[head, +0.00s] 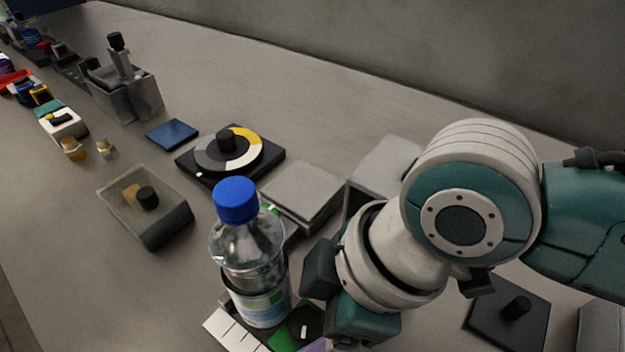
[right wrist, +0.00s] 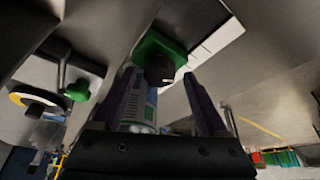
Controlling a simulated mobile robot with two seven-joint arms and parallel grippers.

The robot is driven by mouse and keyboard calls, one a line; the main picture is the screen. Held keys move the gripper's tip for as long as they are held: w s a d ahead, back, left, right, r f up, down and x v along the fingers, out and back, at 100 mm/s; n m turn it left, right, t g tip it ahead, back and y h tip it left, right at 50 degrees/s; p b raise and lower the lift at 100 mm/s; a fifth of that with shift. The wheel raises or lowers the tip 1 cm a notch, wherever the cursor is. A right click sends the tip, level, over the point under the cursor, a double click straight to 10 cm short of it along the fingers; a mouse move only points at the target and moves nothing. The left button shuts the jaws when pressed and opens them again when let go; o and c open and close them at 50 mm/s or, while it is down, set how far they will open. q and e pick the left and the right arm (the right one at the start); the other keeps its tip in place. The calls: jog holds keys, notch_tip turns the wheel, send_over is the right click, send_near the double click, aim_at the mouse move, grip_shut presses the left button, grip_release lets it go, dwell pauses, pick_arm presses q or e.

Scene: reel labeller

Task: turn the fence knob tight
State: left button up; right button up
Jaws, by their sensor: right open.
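The fence knob (head: 306,326) is a round black knob with a white mark, on a green block (head: 283,338) at the bottom of the head view. In the right wrist view the knob (right wrist: 158,66) sits under the green block (right wrist: 150,46), at the tips of my right gripper's (right wrist: 162,80) two purple fingers. The fingers are open, one on each side; I cannot tell whether either touches it. In the head view my right arm and wrist hide most of that gripper. My left gripper is not in view.
A clear bottle with a blue cap (head: 237,200) stands close left of my right wrist. A white strip with dark lines (head: 232,330) lies by its base. A dial with a black knob (head: 226,141), a grey box (head: 302,190) and a tray (head: 146,216) stand farther back.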

grip_shut()
dwell(0.5)
jog(key=shift+s+r+m+p, duration=0.1)
jog(key=shift+r+m+p, duration=0.1)
jog(key=shift+m+p, duration=0.5)
jog(key=m+t+p, duration=0.1)
jog(key=p, duration=0.1)
jog(key=shift+r+m+p, duration=0.1)
jog(key=shift+m+p, duration=0.2)
jog(key=shift+p, duration=0.1)
jog(key=shift+s+a+m+t+h+p, duration=0.1)
jog(key=shift+m+t+h+p, duration=0.35)
jog(key=shift+m+p, duration=0.85)
jog(key=shift+f+m+t, duration=0.2)
jog(key=shift+m+t, duration=0.05)
jog(key=shift+m, duration=0.05)
